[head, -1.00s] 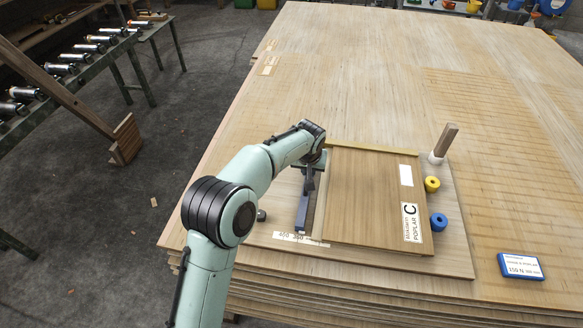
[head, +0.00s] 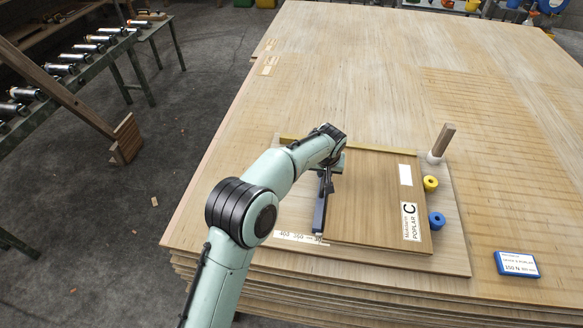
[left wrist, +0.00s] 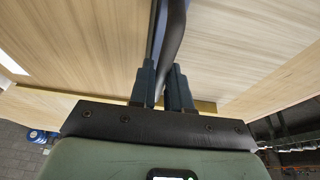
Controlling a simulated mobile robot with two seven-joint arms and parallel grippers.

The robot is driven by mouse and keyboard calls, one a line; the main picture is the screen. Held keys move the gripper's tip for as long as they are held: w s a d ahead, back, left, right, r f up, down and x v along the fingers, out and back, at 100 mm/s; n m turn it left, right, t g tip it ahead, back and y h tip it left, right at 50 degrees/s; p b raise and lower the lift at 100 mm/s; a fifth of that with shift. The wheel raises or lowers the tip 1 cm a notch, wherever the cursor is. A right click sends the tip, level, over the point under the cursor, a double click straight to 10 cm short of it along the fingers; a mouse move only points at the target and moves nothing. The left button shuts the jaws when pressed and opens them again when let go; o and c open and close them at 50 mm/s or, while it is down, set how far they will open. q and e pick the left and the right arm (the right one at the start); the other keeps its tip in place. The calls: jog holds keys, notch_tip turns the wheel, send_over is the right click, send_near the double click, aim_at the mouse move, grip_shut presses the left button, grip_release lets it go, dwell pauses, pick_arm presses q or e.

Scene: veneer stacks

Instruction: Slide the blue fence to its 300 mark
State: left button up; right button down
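The blue fence (head: 320,208) is a dark blue-grey bar on the board, running from the back towards the front edge. Its front end is by the right part of the white scale strip (head: 297,238), whose small figures I cannot read surely. My left gripper (head: 327,170) is over the rear part of the fence. In the left wrist view the two fingers (left wrist: 160,85) stand close on either side of the fence's dark bar (left wrist: 172,38), shut on it. My right gripper is not in view.
A brown poplar panel marked C (head: 375,200) lies right of the fence, very close to it. A yellow knob (head: 430,183), a blue knob (head: 436,220) and an upright wooden handle (head: 443,140) stand at the right. A blue-white box (head: 517,264) lies front right.

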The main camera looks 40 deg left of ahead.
pick_arm(q)
jog(key=o, duration=0.3)
jog(key=shift+d+f, duration=0.1)
jog(key=shift+d, duration=0.05)
jog(key=shift+p+v, duration=2.15)
jog(key=shift+v, duration=1.4)
